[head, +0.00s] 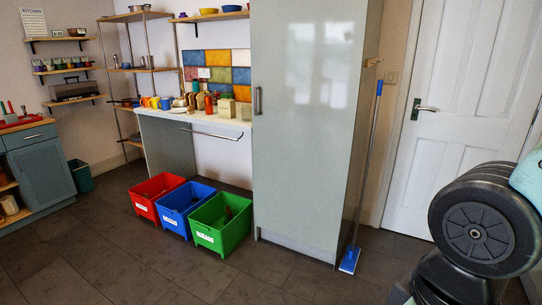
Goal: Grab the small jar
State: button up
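I cannot pick out the small jar for certain, as the possible containers are small and far off. Several mugs, bottles and jar-like containers (199,101) stand close together on the white counter (228,122) below the coloured tiles. A row of small pots or jars (62,65) also stands on a wall shelf at the upper left. My gripper is not in view. Only part of my own arm shows at the lower right, far from the counter.
Red (146,204), blue (179,217) and green (213,232) bins stand on the floor before the counter. A tall grey cabinet (300,130) adjoins its right end. A blue mop (349,260) leans beside the cabinet, left of a white door (455,70). The dark floor nearer me is clear.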

aim_at(246, 110)
jog(key=i+j+u, duration=0.2)
jog(key=i+u, duration=0.3)
jog(key=i+l+u, duration=0.1)
jog(key=i+u, duration=0.35)
jog(key=i, duration=0.3)
jog(key=i+l+u, duration=0.3)
jog(key=i+u, duration=0.2)
jog(key=i+j, duration=0.1)
jog(key=i, duration=0.5)
jog(key=i+j+z, duration=0.15)
jog(key=i, duration=0.5)
jog(key=i+z, duration=0.25)
jog(key=i+j+z, duration=0.2)
jog(key=i, duration=0.2)
